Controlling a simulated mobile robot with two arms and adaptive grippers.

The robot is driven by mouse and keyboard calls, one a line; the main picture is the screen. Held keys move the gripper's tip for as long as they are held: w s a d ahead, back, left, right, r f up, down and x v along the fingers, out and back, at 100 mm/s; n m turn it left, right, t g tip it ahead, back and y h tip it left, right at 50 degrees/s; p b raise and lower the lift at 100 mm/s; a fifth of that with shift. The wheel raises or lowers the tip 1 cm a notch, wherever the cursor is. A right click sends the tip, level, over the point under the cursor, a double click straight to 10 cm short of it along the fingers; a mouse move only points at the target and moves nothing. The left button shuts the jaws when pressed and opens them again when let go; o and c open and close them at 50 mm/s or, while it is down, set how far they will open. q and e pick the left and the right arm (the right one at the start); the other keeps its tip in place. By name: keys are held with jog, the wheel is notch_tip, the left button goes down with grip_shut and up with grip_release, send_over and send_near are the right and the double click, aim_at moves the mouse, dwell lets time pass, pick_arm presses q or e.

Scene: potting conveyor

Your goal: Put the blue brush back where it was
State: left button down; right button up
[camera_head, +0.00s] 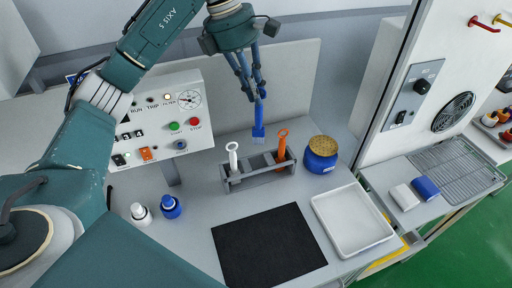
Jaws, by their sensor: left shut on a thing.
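My left gripper (256,95) comes down from the top of the head view and is shut on the blue brush (258,130). The brush hangs upright, bristle end down, above and behind the grey rack (262,176). The rack has a white-handled tool (233,157) at its left end and an orange-handled tool (281,148) towards its right end. The middle of the rack, between these two, shows no handle. The brush looks apart from the rack. My right gripper is not in view.
A blue jar with a tan lid (321,163) stands right of the rack. A black mat (268,246) and a white tray (352,221) lie in front. Two small bottles, white (140,213) and blue (170,207), stand left. A control panel (165,122) stands behind them.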

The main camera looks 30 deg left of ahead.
aim_at(255, 128)
pick_arm(q)
notch_tip(255, 128, down, 12)
jog(key=shift+a+r+p, duration=0.1)
jog(key=shift+r+p, duration=0.1)
jog(key=shift+p, duration=1.05)
notch_tip(255, 128, down, 3)
jog(key=shift+f+p, duration=0.1)
jog(key=shift+p, duration=0.4)
jog(key=shift+f, duration=0.2)
jog(key=c, duration=2)
grip_release()
jog(key=shift+f, duration=0.1)
jog(key=shift+c, duration=0.2)
jog(key=shift+o, duration=1.4)
